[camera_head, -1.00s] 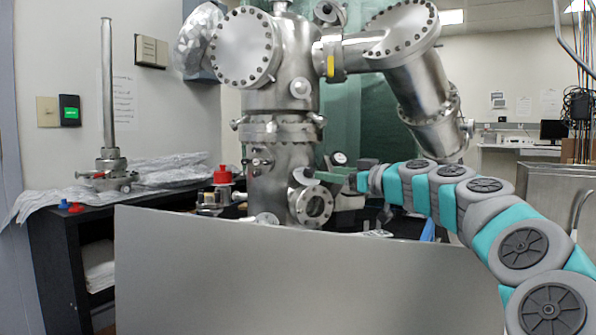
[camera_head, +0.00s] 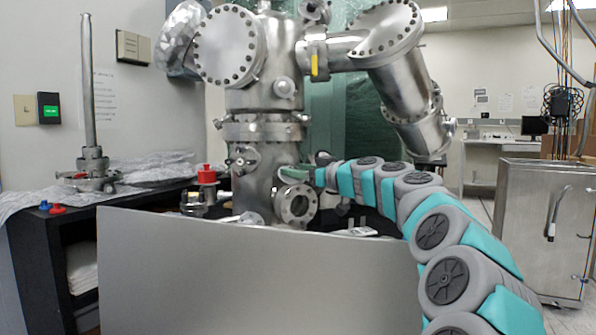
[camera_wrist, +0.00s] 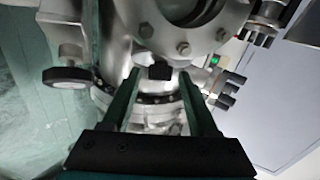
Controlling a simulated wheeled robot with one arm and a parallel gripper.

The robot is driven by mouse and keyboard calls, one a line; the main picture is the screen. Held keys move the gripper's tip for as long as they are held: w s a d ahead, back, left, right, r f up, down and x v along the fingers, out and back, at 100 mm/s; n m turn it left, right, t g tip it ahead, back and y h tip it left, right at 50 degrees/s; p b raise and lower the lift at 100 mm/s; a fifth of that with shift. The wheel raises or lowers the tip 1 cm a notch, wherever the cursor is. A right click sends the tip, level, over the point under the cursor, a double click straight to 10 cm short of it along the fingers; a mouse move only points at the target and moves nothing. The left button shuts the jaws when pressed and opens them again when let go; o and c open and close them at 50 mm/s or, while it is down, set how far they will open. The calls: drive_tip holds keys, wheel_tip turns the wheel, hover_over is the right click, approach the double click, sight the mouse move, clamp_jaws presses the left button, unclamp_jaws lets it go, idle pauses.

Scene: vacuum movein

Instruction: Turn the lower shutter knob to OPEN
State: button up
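My gripper (camera_head: 318,176) is beside the right side of the steel chamber (camera_head: 262,190), just above a round flanged port (camera_head: 297,204). In the wrist view its two green fingers (camera_wrist: 159,80) are spread apart, with nothing held. A small dark knob-like part (camera_wrist: 160,71) shows between and beyond the fingertips, with a gap on each side. I cannot read any OPEN marking or tell whether this is the lower shutter knob. A black round knob or dial (camera_wrist: 68,77) stands out to the left in the wrist view.
A bolted flange with a window (camera_wrist: 190,15) is close above the fingers in the wrist view. Bolted metal fittings (camera_wrist: 222,88) lie to the right. A grey panel (camera_head: 250,275) stands in front of the chamber. A steel cabinet (camera_head: 540,220) is at the right.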

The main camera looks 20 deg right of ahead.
clamp_jaws()
